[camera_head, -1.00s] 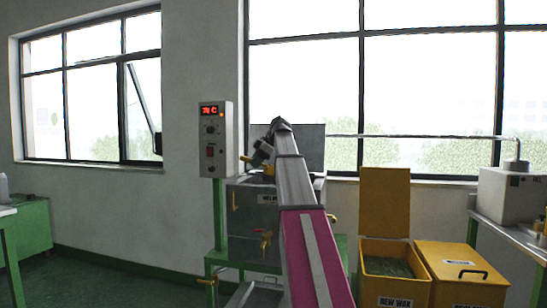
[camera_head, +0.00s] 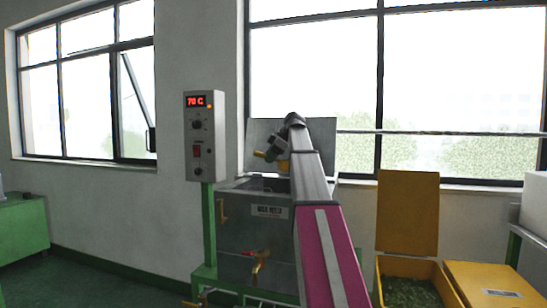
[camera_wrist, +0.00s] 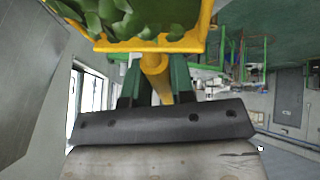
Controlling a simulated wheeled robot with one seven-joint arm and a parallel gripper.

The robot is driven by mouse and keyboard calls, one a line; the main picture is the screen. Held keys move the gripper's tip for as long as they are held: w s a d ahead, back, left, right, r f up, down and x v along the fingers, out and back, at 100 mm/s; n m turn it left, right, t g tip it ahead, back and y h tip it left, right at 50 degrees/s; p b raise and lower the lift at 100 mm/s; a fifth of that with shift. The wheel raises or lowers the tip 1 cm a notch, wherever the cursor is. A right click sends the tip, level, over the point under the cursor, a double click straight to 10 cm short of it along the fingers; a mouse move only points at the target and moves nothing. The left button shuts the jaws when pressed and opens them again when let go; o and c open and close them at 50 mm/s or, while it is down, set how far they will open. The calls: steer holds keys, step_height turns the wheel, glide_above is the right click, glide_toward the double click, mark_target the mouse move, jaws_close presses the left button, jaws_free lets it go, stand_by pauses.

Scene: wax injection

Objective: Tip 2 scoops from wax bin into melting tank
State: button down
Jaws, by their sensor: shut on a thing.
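My gripper (camera_wrist: 155,88) is shut on the yellow handle of the scoop (camera_wrist: 155,62) in the wrist view. The scoop is filled with green wax pieces (camera_wrist: 130,15). In the head view the scoop (camera_head: 267,157) shows only as a small yellow part beside my wrist, above the melting tank. The melting tank (camera_head: 238,240) is a grey metal box with its lid (camera_head: 262,135) raised at the back. The yellow wax bin (camera_head: 377,285) stands open at the lower right, with green wax (camera_head: 408,292) inside. Most of the scoop is hidden in the head view.
A control box (camera_head: 205,140) reading 70 C stands on a green post left of the tank. Brass taps (camera_head: 260,265) stick out at the tank's front. A second, closed yellow bin (camera_head: 490,280) is at the right edge.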

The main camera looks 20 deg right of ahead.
steer(key=shift+d+f+y, duration=0.25)
steer(key=shift+f+y, duration=0.35)
steer(key=shift+f, duration=0.3)
steer(key=shift+s+d+r+m+t+y, duration=0.1)
steer(key=shift+d+r+m+t+y, duration=0.1)
steer(key=shift+d+r+y, duration=0.5)
steer(key=shift+d+r+m+t+y, duration=0.15)
steer(key=shift+d+r+y, duration=0.3)
steer(key=shift+r+y, duration=0.45)
steer(key=shift+s+d+r+t+y, duration=0.1)
steer(key=shift+d+r+t+y, duration=0.25)
steer(key=shift+d+y, duration=0.35)
steer(key=shift+s+d+r+t+y, duration=0.1)
steer(key=shift+d+r+y, duration=0.35)
steer(key=shift+y, duration=0.35)
steer(key=shift+d+r+m+y, duration=0.2)
steer(key=shift+d+r+y, duration=0.05)
steer(key=shift+d+y, duration=0.25)
steer(key=shift+d+r+m+y, duration=0.15)
steer(key=shift+d+r+y, duration=0.1)
steer(key=shift+d+y, duration=0.25)
